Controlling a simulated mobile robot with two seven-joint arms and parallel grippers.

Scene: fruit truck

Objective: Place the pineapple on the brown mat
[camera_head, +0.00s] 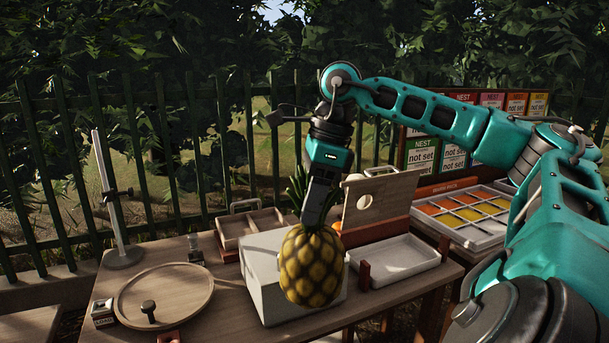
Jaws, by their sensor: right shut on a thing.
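The pineapple (312,268) is upright, with its green leaves at the top, and shows in front of the white box. My right gripper (316,212) comes down from above and is shut on the pineapple's top, among the leaves. Whether the pineapple's base touches anything is hard to tell. A round, flat brown piece with a raised rim (202,304) lies on the table at the left; it may be the brown mat. A small dark knob-like object stands on it. My left gripper is not in view.
The white box (262,285) stands mid-table. A white tray (398,265) lies to its right, and a wooden divided box (247,227) behind. A metal stand (108,200) is at the far left. A small jar (195,248) and a small box (102,312) flank the round piece.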

